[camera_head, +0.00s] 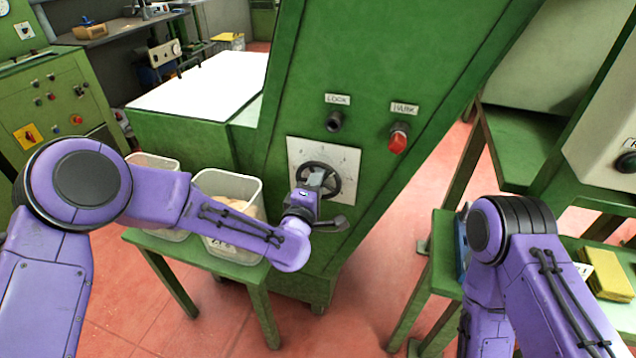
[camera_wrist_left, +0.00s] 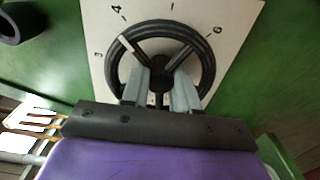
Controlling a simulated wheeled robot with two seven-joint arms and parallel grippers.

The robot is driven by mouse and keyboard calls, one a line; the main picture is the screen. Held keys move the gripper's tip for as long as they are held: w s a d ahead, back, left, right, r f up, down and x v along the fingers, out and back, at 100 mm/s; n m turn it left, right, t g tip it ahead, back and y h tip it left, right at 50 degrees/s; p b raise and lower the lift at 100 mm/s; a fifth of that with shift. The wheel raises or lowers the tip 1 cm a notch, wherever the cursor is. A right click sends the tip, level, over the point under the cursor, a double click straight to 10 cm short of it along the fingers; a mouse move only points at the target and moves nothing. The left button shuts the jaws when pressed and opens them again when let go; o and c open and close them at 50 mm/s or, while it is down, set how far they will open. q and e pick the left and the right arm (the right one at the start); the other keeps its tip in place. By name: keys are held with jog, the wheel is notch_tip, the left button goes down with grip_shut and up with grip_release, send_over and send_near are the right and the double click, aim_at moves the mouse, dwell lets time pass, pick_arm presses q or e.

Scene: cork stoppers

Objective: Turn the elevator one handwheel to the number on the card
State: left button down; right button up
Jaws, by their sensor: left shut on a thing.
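The black handwheel (camera_head: 339,182) sits on a white dial plate (camera_head: 350,156) on the sloping green elevator housing. In the left wrist view the handwheel (camera_wrist_left: 211,75) has three spokes. A pale mark on its upper-left spoke points towards the 4 on the dial plate (camera_wrist_left: 235,15). My left gripper (camera_head: 317,178) is at the wheel's middle. Its two fingers (camera_wrist_left: 160,82) are shut on the wheel, either side of the hub. My right arm shows at lower right, its gripper out of view. No number card is readable.
Clear bins (camera_head: 232,248) stand on a green stand at left. A yellow cloth (camera_head: 606,273) lies on the right-hand bench. Red floor is open between.

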pick_arm(q)
jog(key=shift+f, duration=0.15)
jog(key=c, duration=1.1)
grip_release()
jog(key=shift+c, duration=0.2)
jog(key=shift+s, duration=0.15)
jog(key=b+v, duration=0.1)
jog(key=v, duration=0.9)
jog(key=shift+s, duration=0.2)
jog(key=s+a+f+m+g+y+p, duration=0.1)
jog(key=s+a+f+m+g+y, duration=0.15)
jog(key=s+a+f, duration=0.35)
jog(key=s+a+f+m+g+y, duration=0.1)
jog(key=s+a+f+m+g, duration=0.2)
jog(key=f, duration=0.5)
jog(key=s+a+f+m+g+y+p, duration=0.1)
jog(key=s+a+f+g+y, duration=0.15)
jog(key=a+f, duration=0.35)
jog(key=s+a+f+g+y, duration=0.1)
jog(key=s+a+f+g, duration=0.1)
jog(key=s+a, duration=0.2)
jog(key=s+a+f+g+y+p, duration=0.1)
jog(key=s+a, duration=0.3)
jog(key=s, duration=0.4)
jog(key=s+a+f+m+g+y+p, duration=0.1)
jog(key=s+a+f+g, duration=0.2)
jog(key=s, duration=0.4)
jog(key=shift+a+f, duration=0.4)
jog(key=shift+a, duration=0.25)
